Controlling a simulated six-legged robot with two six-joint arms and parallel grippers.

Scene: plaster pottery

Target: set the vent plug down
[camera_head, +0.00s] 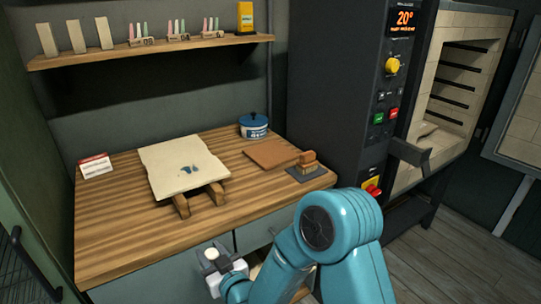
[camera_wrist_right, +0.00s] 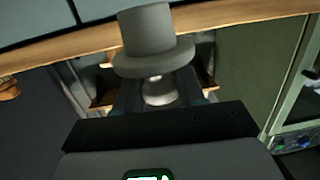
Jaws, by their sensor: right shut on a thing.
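The vent plug (camera_head: 211,254) is a small pale grey piece held in my right gripper (camera_head: 216,265), in front of the wooden bench's front edge in the head view. In the right wrist view the plug (camera_wrist_right: 150,32) shows a round stem, a wide flange and a narrower knob between the fingers. My right gripper is shut on it, and the plug appears clear of any surface. My left gripper is not in view.
The kiln (camera_head: 465,70) stands open at right. The bench's front left is clear.

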